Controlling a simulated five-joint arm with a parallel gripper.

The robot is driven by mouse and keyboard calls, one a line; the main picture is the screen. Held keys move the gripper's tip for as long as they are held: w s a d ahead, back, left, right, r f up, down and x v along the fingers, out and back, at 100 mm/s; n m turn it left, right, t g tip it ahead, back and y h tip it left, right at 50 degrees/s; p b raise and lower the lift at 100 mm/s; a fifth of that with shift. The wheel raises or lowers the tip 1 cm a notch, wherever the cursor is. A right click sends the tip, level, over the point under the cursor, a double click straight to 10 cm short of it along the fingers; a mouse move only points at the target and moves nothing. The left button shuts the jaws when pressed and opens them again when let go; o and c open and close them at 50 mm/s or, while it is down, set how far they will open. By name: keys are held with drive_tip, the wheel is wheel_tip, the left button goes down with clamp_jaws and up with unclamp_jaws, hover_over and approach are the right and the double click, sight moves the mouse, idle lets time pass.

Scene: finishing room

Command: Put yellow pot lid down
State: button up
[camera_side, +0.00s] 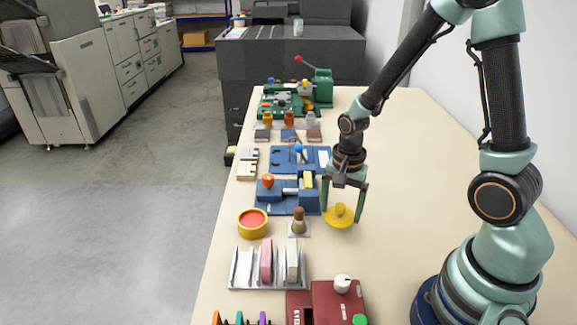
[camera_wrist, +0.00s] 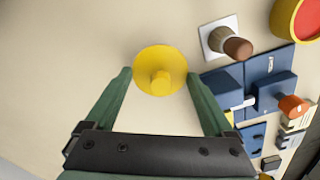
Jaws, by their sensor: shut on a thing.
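The yellow pot lid (camera_side: 339,217) is a round disc with a knob on top. My gripper (camera_side: 341,211) points down with one finger on each side of the lid, shut on it. In the wrist view the lid (camera_wrist: 148,62) lies between the fingertips of my gripper (camera_wrist: 160,76), its knob facing the camera. The lid is at or close to the table top (camera_side: 400,150); I cannot tell whether it touches. A yellow pot (camera_side: 241,231) with red contents stands uncovered to the left, apart from the lid.
A brown-handled stamp (camera_side: 298,222) on a pale pad stands just left of the lid. A blue device (camera_side: 274,199) with an orange knob is behind it. A rack (camera_side: 240,280) and a red machine (camera_side: 325,300) are nearer. The table right of the lid is clear.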

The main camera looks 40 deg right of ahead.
sight(340, 215)
drive_tip(key=shift+f, duration=1.6)
drive_tip(key=shift+f, duration=0.1)
drive_tip(key=o, duration=1.1)
drive_tip(key=shift+c, duration=0.2)
